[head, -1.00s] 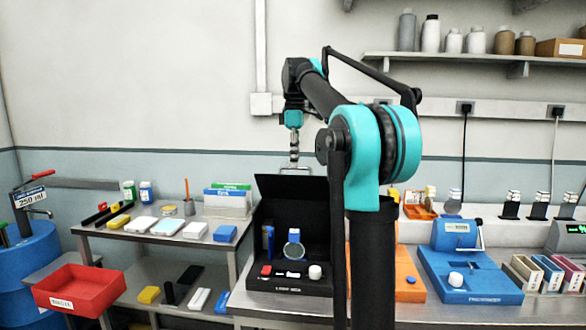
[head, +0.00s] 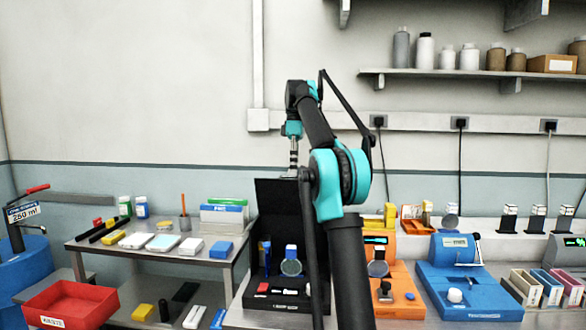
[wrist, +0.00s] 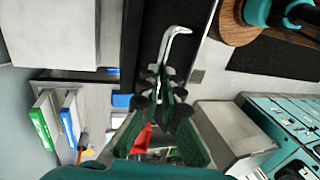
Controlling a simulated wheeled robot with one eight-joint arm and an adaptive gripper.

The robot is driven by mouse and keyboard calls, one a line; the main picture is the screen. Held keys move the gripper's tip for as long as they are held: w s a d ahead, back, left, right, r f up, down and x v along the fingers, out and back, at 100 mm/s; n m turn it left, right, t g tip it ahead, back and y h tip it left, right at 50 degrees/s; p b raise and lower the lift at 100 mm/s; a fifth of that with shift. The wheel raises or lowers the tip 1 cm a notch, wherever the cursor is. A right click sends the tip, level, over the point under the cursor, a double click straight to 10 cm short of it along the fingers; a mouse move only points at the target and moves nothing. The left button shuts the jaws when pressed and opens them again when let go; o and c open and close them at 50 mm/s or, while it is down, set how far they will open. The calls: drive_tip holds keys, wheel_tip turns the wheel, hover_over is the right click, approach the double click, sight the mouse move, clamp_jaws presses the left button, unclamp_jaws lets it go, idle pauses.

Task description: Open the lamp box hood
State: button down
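The lamp box (head: 262,304) is a black box on the bench with small red and white parts on its front panel. Its black hood (head: 275,205) stands raised, close to upright, at the back, so the inside shows. My gripper (head: 293,172) is at the hood's top edge. In the wrist view my gripper (wrist: 163,95) has its dark, green-padded fingers around the lower end of a bent silver bar (wrist: 175,32) in front of a black panel. Whether the fingers are closed on the bar is unclear. My arm hides the box's right side.
An orange device (head: 400,303) and a blue device (head: 470,300) stand right of the box. A side table (head: 85,245) with several small items is at the left, above a red bin (head: 70,305). A wall shelf (head: 470,73) hangs at upper right.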

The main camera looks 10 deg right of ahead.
drive_tip(key=shift+w+d+f, duration=0.45)
drive_tip(key=shift+w+f, duration=0.3)
drive_tip(key=c, duration=2.2)
unclamp_jaws()
drive_tip(key=shift+o, duration=1.4)
drive_tip(key=shift+w+d+f, duration=0.1)
drive_tip(key=shift+w+f, duration=0.2)
drive_tip(key=shift+w, duration=0.05)
drive_tip(key=shift+o, duration=1.1)
drive_tip(key=shift+w, duration=0.1)
drive_tip(key=shift+o, duration=0.5)
drive_tip(key=shift+r, duration=0.1)
drive_tip(key=shift+s+a, duration=0.2)
drive_tip(key=shift+s, duration=0.05)
